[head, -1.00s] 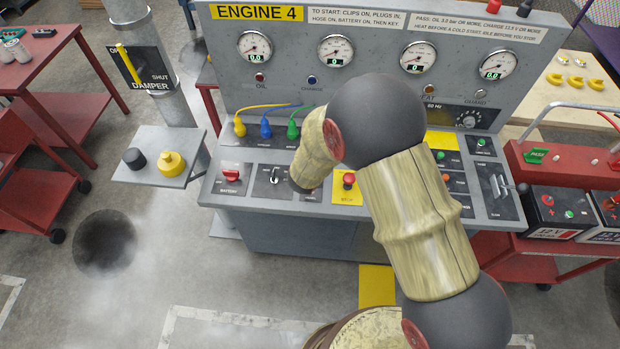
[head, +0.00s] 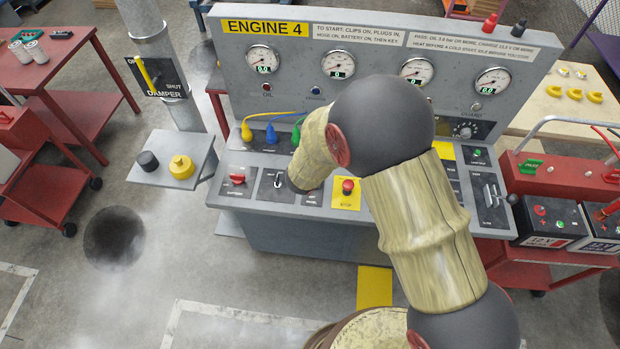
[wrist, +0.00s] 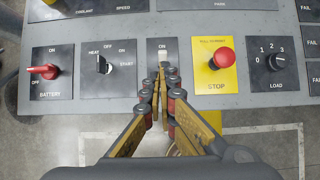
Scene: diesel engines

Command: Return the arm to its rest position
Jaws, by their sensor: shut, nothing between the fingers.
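My arm (head: 425,235) reaches over the Engine 4 panel (head: 360,215) in the head view, and its forearm hides my gripper there. In the wrist view my gripper (wrist: 162,84) is shut and empty. Its fingertips are in front of a white switch (wrist: 163,56) marked ON; whether they touch it I cannot tell. The red battery knob (wrist: 45,71) and the black key switch (wrist: 103,64) are left of the fingers. The red stop button (wrist: 223,58) on its yellow plate and the load knob (wrist: 275,62) are right of them.
A side shelf with a yellow cap (head: 181,167) and a black cap (head: 147,161) juts out left of the panel. A red cart with batteries (head: 545,222) stands at the right. A red table (head: 75,75) is at the left. Open floor lies in front, with haze over it.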

